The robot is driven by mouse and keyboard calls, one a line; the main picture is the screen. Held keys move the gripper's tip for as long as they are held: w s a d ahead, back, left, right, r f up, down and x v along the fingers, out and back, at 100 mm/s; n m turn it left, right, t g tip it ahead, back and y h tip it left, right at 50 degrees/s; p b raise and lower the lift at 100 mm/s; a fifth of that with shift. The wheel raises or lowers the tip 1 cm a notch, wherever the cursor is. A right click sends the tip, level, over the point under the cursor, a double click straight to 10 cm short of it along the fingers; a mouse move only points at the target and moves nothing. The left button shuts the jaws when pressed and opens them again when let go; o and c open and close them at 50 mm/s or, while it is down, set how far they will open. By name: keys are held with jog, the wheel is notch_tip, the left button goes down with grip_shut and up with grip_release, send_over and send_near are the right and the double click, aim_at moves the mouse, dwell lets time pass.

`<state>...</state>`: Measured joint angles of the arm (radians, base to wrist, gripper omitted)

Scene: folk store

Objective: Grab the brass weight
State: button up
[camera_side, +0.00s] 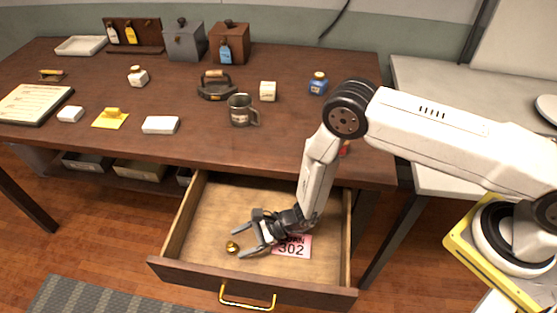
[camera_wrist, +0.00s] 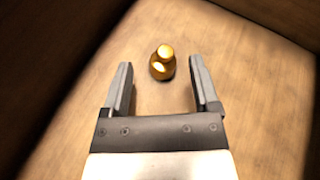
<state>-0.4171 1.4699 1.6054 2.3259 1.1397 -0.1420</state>
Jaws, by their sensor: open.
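The brass weight (camera_side: 232,247) is a small, shiny golden piece standing on the floor of the open drawer (camera_side: 190,235). In the wrist view the brass weight (camera_wrist: 162,63) lies ahead of the gap between my fingers, slightly right of its middle, at about the level of the fingertips. My gripper (camera_side: 239,243) is low inside the drawer, with its fingers pointing left toward the weight. It is open and empty, and the wrist view shows both fingers (camera_wrist: 160,75) apart with bare wood between them. I see no contact with the weight.
A pink tag marked 302 (camera_side: 291,247) lies in the drawer beneath my gripper. The drawer walls rise around it, with a brass handle (camera_side: 247,302) in front. The table (camera_side: 190,135) above holds a metal mug (camera_side: 240,110), an iron (camera_side: 215,88) and several small items.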

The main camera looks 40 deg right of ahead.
aim_at(233, 246)
jog(key=shift+x, duration=1.75)
grip_shut()
